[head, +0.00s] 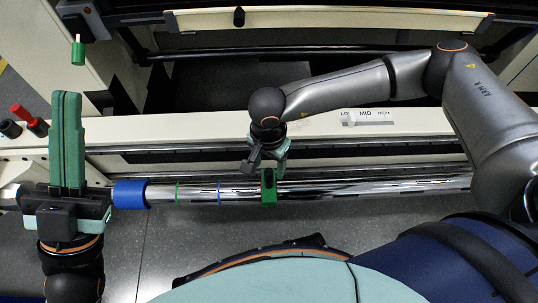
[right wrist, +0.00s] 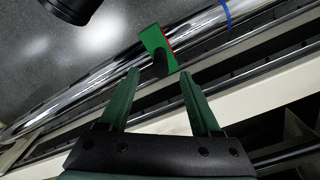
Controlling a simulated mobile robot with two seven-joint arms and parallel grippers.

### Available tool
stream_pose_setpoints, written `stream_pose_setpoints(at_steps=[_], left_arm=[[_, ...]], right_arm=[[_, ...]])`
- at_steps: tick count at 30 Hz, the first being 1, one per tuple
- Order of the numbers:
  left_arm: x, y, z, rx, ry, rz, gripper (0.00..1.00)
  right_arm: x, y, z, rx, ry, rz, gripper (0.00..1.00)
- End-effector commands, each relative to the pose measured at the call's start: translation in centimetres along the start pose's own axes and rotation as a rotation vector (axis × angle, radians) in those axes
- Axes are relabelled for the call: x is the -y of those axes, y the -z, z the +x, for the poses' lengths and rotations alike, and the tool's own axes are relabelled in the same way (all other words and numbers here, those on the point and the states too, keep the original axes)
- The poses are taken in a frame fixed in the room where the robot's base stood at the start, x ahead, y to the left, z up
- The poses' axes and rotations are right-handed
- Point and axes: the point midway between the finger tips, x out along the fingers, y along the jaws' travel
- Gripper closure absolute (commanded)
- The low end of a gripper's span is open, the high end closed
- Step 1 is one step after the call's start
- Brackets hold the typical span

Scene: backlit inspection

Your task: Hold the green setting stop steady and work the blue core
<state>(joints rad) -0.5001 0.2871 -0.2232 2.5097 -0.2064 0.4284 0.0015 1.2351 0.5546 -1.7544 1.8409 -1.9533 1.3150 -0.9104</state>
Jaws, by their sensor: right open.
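The green setting stop (head: 268,187) sits on a shiny chrome bar (head: 345,187) in the head view. It also shows in the right wrist view (right wrist: 152,40), with a dark knob and a red edge. My right gripper (head: 273,158) is open and empty just behind the stop; in the right wrist view its fingertips (right wrist: 159,73) lie either side of the knob, apparently short of the stop. The blue core (head: 131,194) is a collar around the bar's left part. My left gripper (head: 67,94) is left of the core, its green fingers together, pointing up and empty.
A green ring mark (head: 177,192) and a blue ring mark (head: 219,193) lie on the bar between core and stop. A cream rail with a labelled scale (head: 367,116) runs behind. Red and black knobs (head: 28,119) stand at the left. A green-tipped part (head: 78,50) hangs upper left.

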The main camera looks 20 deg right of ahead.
Motion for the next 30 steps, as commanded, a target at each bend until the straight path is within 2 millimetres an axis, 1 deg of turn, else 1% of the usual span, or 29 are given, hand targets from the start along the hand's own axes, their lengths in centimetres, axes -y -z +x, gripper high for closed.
stream_pose_setpoints(at_steps=[1,6,9,12,16,24,25,26,30], left_arm=[[-0.3,-0.5,-0.5,0.001,-0.001,-0.008,1.0],[-0.9,-1.1,-1.2,0.006,-0.006,-0.031,1.0],[-1.1,-1.4,-1.4,0.006,-0.008,-0.039,1.0],[-1.2,-1.6,-1.5,0.007,-0.01,-0.043,1.0],[-1.2,-1.7,-1.6,0.007,-0.013,-0.046,1.0],[-1.3,-1.7,-1.6,0.007,-0.017,-0.045,1.0],[-1.3,-1.7,-1.6,0.007,-0.017,-0.045,1.0],[-1.3,-1.7,-1.6,0.007,-0.017,-0.045,1.0],[-1.3,-1.6,-1.6,0.005,-0.017,-0.044,1.0]], right_arm=[[0.0,-0.1,1.4,0.001,-0.002,0.0,0.35],[0.0,0.0,4.5,0.001,-0.001,0.0,0.35],[0.0,-0.1,5.8,0.001,-0.001,0.0,0.35],[0.1,-0.1,6.7,0.002,0.001,-0.001,0.35],[0.1,0.0,7.2,0.001,0.002,0.0,0.35],[0.1,0.0,7.3,0.001,0.002,0.0,0.35],[0.1,0.0,7.3,0.001,0.002,0.0,0.37],[0.1,0.0,7.3,0.001,0.002,0.0,0.4],[0.1,0.0,7.2,0.002,0.001,0.0,0.56]])
